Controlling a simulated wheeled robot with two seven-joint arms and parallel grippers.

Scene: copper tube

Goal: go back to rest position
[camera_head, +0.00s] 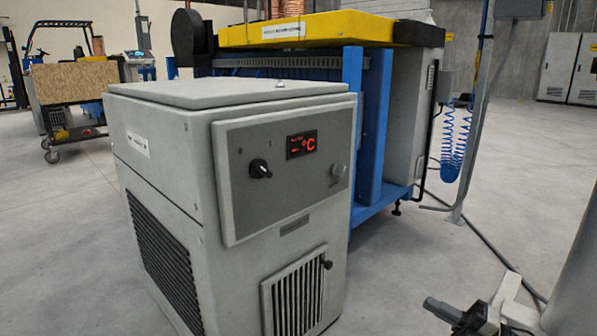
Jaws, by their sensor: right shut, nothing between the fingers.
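My right gripper (440,308) shows low at the right edge of the head view, dark, with its fingers pointing left. It is shut and empty, over the bare floor to the right of a grey cooling unit (170,180), clearly apart from it. Part of the gripper is cut off by the bottom of the picture. My left gripper is not in view.
The grey unit has a dial (260,168) and a lit red display (301,145). Behind it stands a blue machine frame (372,130) with a yellow top (340,27). A coiled blue hose (452,145) hangs by a post. Floor at right (535,170) is mostly clear.

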